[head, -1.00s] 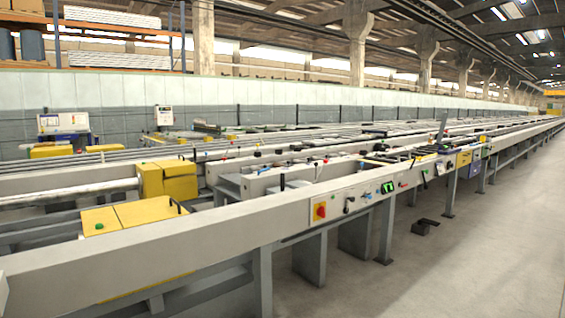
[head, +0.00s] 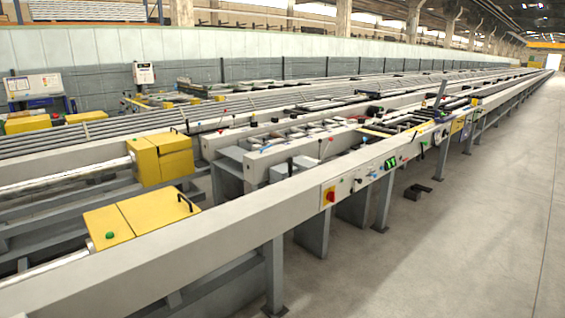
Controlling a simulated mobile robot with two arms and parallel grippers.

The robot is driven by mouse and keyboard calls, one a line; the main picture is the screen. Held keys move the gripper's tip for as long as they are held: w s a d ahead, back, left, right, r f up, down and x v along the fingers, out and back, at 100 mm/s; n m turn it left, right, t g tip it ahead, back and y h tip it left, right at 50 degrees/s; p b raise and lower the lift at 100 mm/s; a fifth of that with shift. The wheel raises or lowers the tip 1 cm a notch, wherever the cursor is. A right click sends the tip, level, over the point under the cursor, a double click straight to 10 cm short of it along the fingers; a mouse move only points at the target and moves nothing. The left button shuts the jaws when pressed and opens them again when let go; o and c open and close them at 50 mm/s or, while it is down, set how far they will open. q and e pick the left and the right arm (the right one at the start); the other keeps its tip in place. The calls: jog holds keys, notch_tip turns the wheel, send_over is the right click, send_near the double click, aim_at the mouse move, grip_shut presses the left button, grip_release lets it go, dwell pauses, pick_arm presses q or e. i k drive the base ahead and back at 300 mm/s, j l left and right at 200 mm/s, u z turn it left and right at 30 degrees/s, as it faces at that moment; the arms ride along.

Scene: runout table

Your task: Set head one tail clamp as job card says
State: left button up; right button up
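The long runout table (head: 235,225) runs from the near left to the far right. Two yellow housings sit at its near end: one in front (head: 130,220) with a green button, one behind (head: 160,158). Both carry a dark handle on top. I cannot tell which part is the head one tail clamp. A control panel (head: 370,178) on the table's side has a red and yellow switch (head: 329,196), a lever and green displays (head: 391,163). The job card cannot be made out. Neither of my grippers shows.
A black foot pedal (head: 416,191) stands on the floor by the table legs. The concrete floor (head: 470,240) on the right is clear. A console with a screen (head: 35,88) and a wall box (head: 144,73) stand behind the table at left.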

aim_at(298, 165)
jog(key=i+j+z, duration=0.15)
jog(key=i, duration=0.25)
jog(key=i+j+z, duration=0.15)
jog(key=i, duration=0.2)
jog(key=i+j+z, duration=0.1)
jog(key=i, duration=0.3)
